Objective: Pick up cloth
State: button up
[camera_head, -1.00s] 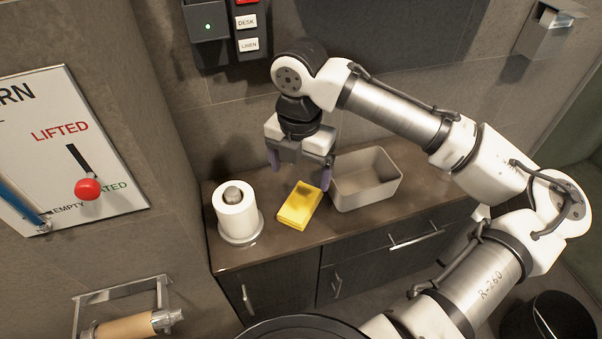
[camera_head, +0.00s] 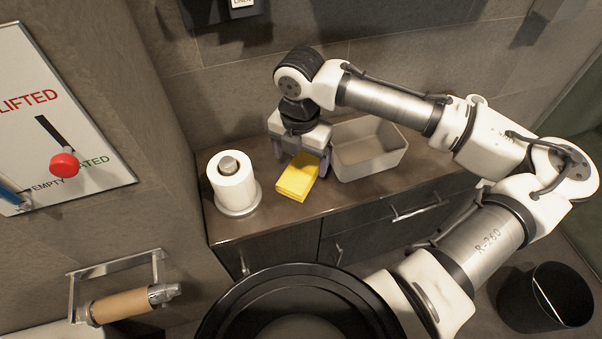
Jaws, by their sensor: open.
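The yellow cloth (camera_head: 296,180) lies folded on the brown counter, between the paper roll and the grey bin. My gripper (camera_head: 302,164) is low over the counter at the cloth's far end, pointing down. Its jaws are open, with one finger to the left of the cloth and the other to the right. The cloth's near part shows clear of the gripper. I cannot tell whether the fingers touch the cloth.
A white paper roll on a holder (camera_head: 233,186) stands left of the cloth. An open grey bin (camera_head: 372,165) stands close on the right. The counter (camera_head: 270,222) is bare in front. A wall with a lever panel (camera_head: 95,120) rises at the left.

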aim_at(301, 171)
notch_tip(301, 171, down, 4)
jog(key=shift+s+d, duration=0.1)
jog(key=c, duration=1.2)
notch_tip(301, 171, up, 10)
jog(key=shift+r+p, duration=0.1)
jog(key=shift+p, duration=0.5)
